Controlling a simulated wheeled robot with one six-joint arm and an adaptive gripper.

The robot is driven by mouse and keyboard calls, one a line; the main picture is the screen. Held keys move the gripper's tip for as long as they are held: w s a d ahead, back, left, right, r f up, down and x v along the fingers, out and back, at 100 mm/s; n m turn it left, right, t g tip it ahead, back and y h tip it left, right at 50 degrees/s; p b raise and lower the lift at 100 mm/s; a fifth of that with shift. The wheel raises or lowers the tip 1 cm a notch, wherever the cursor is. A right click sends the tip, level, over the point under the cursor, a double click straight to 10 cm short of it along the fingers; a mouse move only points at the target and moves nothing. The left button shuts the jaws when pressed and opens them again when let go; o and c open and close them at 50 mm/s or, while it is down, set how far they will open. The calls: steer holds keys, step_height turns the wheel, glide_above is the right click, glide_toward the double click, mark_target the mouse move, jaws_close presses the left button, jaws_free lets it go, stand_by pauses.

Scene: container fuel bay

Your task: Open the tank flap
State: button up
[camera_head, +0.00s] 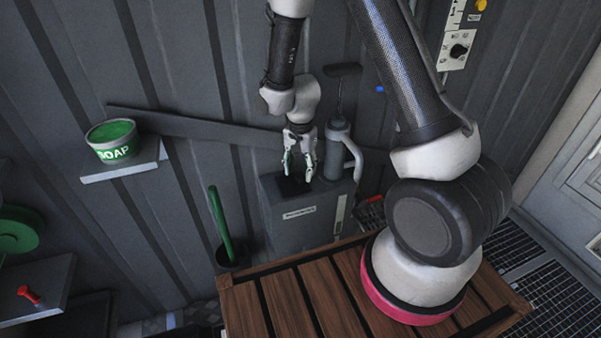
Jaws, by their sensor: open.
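The tank (310,236) is a grey box with a white label and a pale gauge strip on its front. It stands against the wall, behind the wooden platform. A dark square patch (290,186) shows on the left of its top; I cannot tell whether it is the flap or an opening. My gripper (298,172) points down over the tank's top with its fingers apart and nothing visible between them. The fingertips are close to the dark patch and partly cover it; I cannot tell whether they touch it.
A grey hand pump (338,150) with a black T-handle (342,70) stands on the tank's right, close to my gripper. A soap tub (113,141) sits on a wall shelf (125,168) at left. A green-handled brush (220,222) stands left of the tank. A slatted wooden platform (290,300) lies in front.

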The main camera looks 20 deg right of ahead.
steer(key=shift+f, duration=1.1)
jaws_close()
